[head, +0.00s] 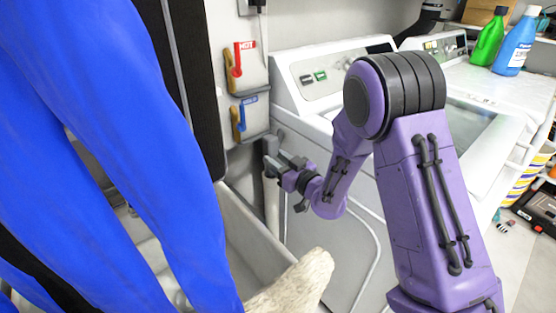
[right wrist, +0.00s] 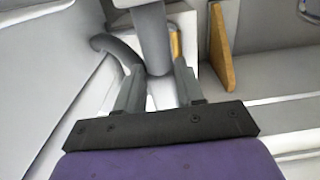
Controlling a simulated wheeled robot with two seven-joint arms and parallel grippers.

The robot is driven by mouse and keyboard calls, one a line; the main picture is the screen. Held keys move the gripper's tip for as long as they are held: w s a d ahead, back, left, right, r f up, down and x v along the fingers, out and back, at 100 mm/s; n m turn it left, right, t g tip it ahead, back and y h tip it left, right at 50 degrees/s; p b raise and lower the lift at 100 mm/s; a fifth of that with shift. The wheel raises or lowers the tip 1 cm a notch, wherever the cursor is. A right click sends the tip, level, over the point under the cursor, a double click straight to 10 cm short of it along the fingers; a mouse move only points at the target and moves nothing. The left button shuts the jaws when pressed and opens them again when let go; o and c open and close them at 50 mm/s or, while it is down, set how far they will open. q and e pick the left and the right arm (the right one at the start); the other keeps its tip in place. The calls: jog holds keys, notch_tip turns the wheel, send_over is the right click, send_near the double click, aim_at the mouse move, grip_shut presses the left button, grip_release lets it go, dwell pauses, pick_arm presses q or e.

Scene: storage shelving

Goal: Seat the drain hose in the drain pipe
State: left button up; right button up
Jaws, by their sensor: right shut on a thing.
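My right gripper (head: 273,165) points left beside the washer, near the wall. Its fingers (right wrist: 157,85) are shut on the grey drain hose (right wrist: 112,48), which curves in from the left of the right wrist view; the held part is mostly hidden. A thicker grey upright tube, which looks like the drain pipe (right wrist: 152,28), stands close beyond the fingertips. In the head view the pale pipe (head: 272,205) runs down just below the gripper. I cannot tell whether the hose end is inside the pipe or beside it. My left gripper is not in view.
The white washer (head: 330,75) stands behind my right arm. Hot (head: 246,68) and cold (head: 252,118) valve plates are on the wall above the gripper. A pale basin (head: 245,225) lies below. A large blue shape hides much of the left. Bottles (head: 515,45) stand far right.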

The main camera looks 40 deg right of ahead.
jog(key=shift+f+b, duration=1.6)
jog(key=shift+f, duration=0.35)
jog(key=shift+s+f+b, duration=0.15)
jog(key=shift+f+b, duration=0.3)
jog(key=shift+b, duration=0.05)
jog(key=shift+s+d+f, duration=0.15)
jog(key=shift+s+f, duration=0.05)
jog(key=shift+f, duration=0.1)
